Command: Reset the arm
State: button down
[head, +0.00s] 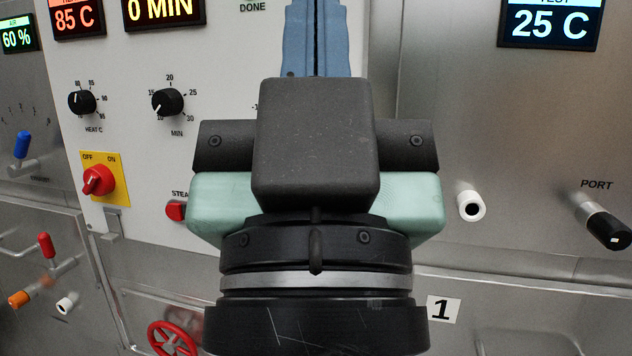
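My gripper (316,38) is in the middle of the head view, seen from behind its dark housing and pale green body. Its two blue fingers point up, side by side, with only a thin dark line between them. They look shut, and I see nothing held. The fingertips run out of the top edge of the view. The gripper covers part of the white control panel (225,60) behind it.
The panel carries a heat knob (82,102), a minute knob (168,102) and a red off/on switch (98,180). A red handwheel (172,340) is low at left. A black-tipped port handle (607,230) and white-ended stub (471,205) stick out at right.

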notch_tip(320, 180, up, 28)
jog(key=p, duration=2.5)
jog(key=shift+p, duration=0.4)
jog(key=shift+f, duration=0.15)
